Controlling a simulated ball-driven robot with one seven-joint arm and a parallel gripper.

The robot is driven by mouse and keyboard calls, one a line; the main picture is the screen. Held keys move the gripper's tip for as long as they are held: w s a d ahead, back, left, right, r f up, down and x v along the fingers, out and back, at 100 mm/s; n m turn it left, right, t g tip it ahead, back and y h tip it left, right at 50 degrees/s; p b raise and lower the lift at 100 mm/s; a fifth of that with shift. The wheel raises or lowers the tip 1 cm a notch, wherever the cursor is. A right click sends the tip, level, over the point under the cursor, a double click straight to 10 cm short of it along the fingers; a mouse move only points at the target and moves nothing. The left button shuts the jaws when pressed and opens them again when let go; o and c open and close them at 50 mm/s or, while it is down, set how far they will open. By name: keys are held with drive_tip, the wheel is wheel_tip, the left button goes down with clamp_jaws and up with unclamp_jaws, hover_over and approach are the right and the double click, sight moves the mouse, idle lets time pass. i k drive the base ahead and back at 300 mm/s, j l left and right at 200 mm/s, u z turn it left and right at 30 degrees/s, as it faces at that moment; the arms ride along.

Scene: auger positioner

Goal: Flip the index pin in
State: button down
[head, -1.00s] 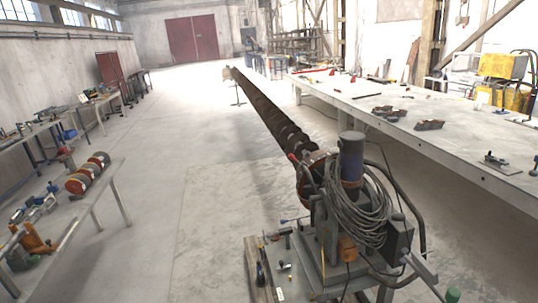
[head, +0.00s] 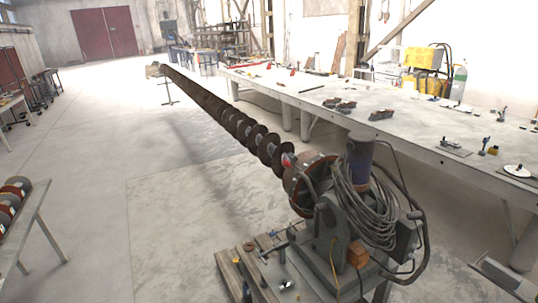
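The auger positioner (head: 357,215) stands at the lower middle right of the head view, with a dark motor, coiled grey cable and an orange box. A long brown auger (head: 232,122) runs from its round faceplate (head: 306,183) away to the upper left. A small lever-like part (head: 276,235) and other small fittings show low at the positioner's left side. I cannot tell which part is the index pin; it is too small or hidden. My gripper is not in view.
A long grey workbench (head: 440,127) with tools runs along the right. A table with reels (head: 42,207) stands at the left edge. The concrete floor between is clear.

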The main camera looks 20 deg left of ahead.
sight(287, 163)
drive_tip(key=i+j, duration=0.2)
drive_tip(key=i+j+z, duration=0.1)
drive_tip(key=j, duration=0.35)
drive_tip(key=i+j, duration=0.3)
drive_tip(key=i+j+z, duration=0.1)
drive_tip(key=j, duration=0.25)
drive_tip(key=i+j, duration=0.25)
drive_tip(key=i+j+z, duration=0.1)
drive_tip(key=j, duration=0.3)
drive_tip(key=i+j, duration=0.15)
drive_tip(key=i, duration=0.25)
drive_tip(key=i+j+z, duration=0.1)
drive_tip(key=i, duration=0.3)
drive_tip(key=i+j+z, duration=0.1)
drive_tip(key=i, duration=0.3)
drive_tip(key=j, duration=0.15)
